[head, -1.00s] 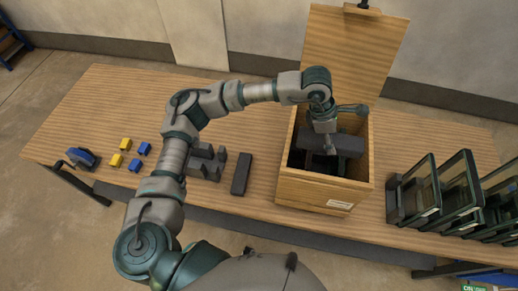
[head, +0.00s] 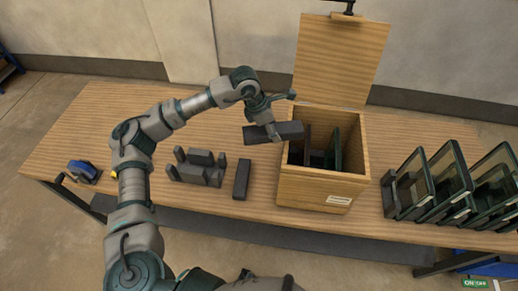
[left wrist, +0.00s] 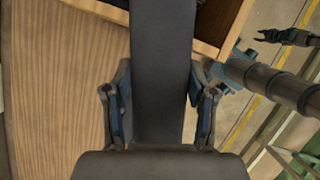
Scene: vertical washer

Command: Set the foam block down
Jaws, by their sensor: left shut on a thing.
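My left gripper (head: 268,126) is shut on a long dark grey foam block (head: 287,131). It holds the block above the table, just left of the open wooden box (head: 322,190). In the left wrist view the block (left wrist: 160,60) runs up the middle, between the two fingers (left wrist: 160,112). My right gripper (left wrist: 291,37) shows small and dark at the upper right of the left wrist view; its jaw state is unclear.
The box's lid (head: 340,60) stands open; dark-framed panels are inside. A similar dark bar (head: 241,180) and a group of dark pieces (head: 201,168) lie left of the box. Glass panels (head: 440,180) stand in a rack at right. The table's back left is clear.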

